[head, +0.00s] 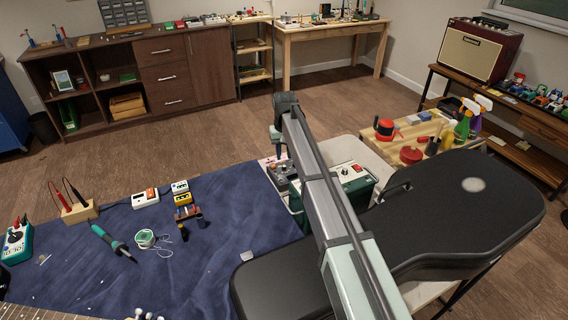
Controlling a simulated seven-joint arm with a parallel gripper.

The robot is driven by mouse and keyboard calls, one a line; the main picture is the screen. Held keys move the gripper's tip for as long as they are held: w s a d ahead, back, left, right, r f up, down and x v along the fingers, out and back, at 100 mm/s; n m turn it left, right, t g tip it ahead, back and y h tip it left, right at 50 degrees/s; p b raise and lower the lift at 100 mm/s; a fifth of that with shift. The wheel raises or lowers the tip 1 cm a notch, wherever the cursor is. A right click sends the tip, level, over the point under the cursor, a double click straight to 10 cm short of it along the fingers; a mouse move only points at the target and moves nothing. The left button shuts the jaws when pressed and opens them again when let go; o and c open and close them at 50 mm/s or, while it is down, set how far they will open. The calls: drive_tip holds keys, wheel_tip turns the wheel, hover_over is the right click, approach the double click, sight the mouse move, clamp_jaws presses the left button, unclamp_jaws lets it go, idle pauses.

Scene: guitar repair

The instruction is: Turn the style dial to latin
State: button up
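A green box with a pale top panel (352,170) stands right of my arm, with a dark knob and a red spot on it. A small grey device with knobs (284,172) is partly hidden left of my arm. My gripper (279,152) hangs at the far end of my arm, above or near the grey device. Its fingers are too small to read.
The blue mat (230,215) holds a soldering iron (113,243), a solder spool (145,238) and small pedals (183,198). A wooden board (390,150) with red tools and spray bottles (463,125) lies beyond. Open floor lies behind.

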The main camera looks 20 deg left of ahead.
sight(284, 166)
drive_tip(key=shift+f, duration=2.55)
drive_tip(key=shift+c, duration=0.4)
clamp_jaws()
